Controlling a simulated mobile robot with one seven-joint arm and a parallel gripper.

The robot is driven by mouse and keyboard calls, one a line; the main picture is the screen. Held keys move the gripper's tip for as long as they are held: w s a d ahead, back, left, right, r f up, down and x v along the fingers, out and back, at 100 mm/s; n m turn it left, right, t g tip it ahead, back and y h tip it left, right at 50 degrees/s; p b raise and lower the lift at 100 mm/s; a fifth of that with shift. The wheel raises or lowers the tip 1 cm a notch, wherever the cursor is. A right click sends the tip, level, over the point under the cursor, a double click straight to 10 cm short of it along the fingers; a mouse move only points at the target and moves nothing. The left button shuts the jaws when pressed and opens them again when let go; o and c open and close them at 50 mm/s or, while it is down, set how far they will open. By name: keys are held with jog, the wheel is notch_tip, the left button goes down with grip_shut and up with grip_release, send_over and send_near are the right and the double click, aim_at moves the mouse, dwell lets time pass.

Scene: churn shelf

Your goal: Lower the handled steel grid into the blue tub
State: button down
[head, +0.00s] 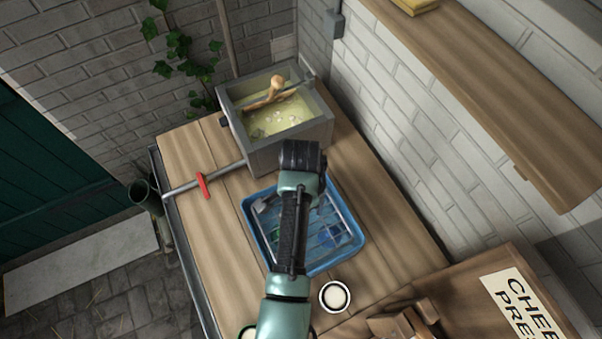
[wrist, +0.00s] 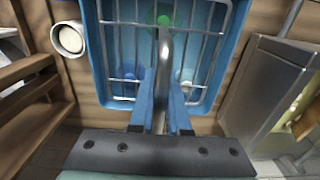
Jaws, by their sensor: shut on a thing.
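The blue tub (head: 338,262) sits on the wooden bench in the head view, partly hidden behind my arm. The steel grid (head: 335,232) lies across its opening, and its wires also show in the wrist view (wrist: 207,48). My gripper (wrist: 162,96) is shut on the grid's upright steel handle (wrist: 164,60), with one blue finger on each side. In the head view my arm hides the fingers. Coloured round shapes, one green (wrist: 165,20), show beneath the wires. I cannot tell how far the grid is below or above the tub's rim (wrist: 93,55).
A grey vat (head: 292,143) with pale yellow contents and a wooden-handled tool stands behind the tub. A bar with a red handle (head: 203,186) juts left from it. A small white-filled cup (head: 335,296) stands near the tub's front. A wooden shelf (head: 480,95) overhangs at right.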

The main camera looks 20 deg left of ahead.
jog(key=shift+f+b, duration=1.8)
jog(key=shift+f, duration=1.15)
dwell(1.0)
jog(key=c, duration=0.8)
grip_release()
notch_tip(320, 180, up, 12)
jog(key=shift+f, duration=0.15)
jog(key=shift+r+p, duration=0.4)
jog(key=shift+r, duration=0.3)
jog(key=shift+f, duration=0.1)
